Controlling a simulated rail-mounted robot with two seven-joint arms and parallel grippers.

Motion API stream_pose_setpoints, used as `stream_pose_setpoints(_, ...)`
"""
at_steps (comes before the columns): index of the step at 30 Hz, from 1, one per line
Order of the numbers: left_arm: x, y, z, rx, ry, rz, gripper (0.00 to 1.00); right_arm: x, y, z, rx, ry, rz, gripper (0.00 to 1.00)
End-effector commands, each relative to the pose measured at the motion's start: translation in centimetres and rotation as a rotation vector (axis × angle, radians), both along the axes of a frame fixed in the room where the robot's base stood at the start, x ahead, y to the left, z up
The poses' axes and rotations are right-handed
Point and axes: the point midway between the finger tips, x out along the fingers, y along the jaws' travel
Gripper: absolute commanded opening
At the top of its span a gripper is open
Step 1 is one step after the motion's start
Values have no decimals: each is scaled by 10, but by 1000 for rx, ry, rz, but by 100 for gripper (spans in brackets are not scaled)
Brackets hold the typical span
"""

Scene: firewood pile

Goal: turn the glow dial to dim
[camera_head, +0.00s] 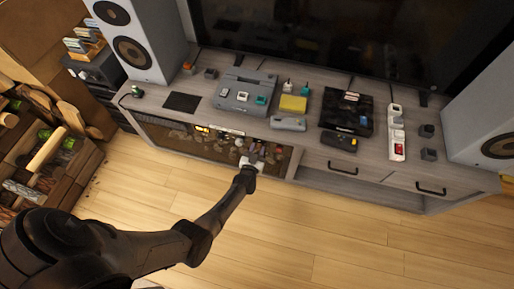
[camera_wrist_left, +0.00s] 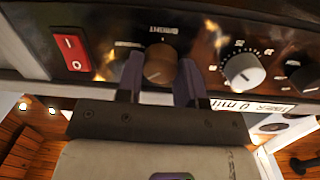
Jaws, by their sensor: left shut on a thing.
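The glow dial (camera_wrist_left: 160,60) is a brown round knob on a dark panel in the left wrist view. The upside-down word above it seems to read BRIGHT. My left gripper (camera_wrist_left: 158,82) has its two dark fingers on either side of the dial and is shut on it. No clear pointer mark shows on the dial. In the head view my left gripper (camera_head: 249,170) is at the front of the grey cabinet (camera_head: 300,160), by the dark glowing fireplace panel (camera_head: 200,140); the dial is too small to make out there. My right gripper is not in view.
On the panel are a red rocker switch (camera_wrist_left: 72,52), a white-grey knob (camera_wrist_left: 243,72) and a black knob (camera_wrist_left: 303,77). A firewood rack (camera_head: 45,155) stands at the left. Consoles and a power strip (camera_head: 397,135) lie on the cabinet top. The wooden floor (camera_head: 300,235) is clear.

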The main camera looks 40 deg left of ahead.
Motion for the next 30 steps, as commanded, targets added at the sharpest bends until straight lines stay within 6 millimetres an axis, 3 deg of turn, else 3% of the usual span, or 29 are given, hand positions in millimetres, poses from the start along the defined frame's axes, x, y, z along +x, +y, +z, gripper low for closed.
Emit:
stream_pose_setpoints(12,0,-1,0,128,62,1,11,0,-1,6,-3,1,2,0)
stream_pose_setpoints(27,0,-1,0,142,69,0,11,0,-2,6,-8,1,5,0)
stream_pose_setpoints(28,0,-1,0,142,69,0,35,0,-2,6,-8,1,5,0)
stream_pose_setpoints(30,0,-1,0,142,69,0,42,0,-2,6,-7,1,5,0)
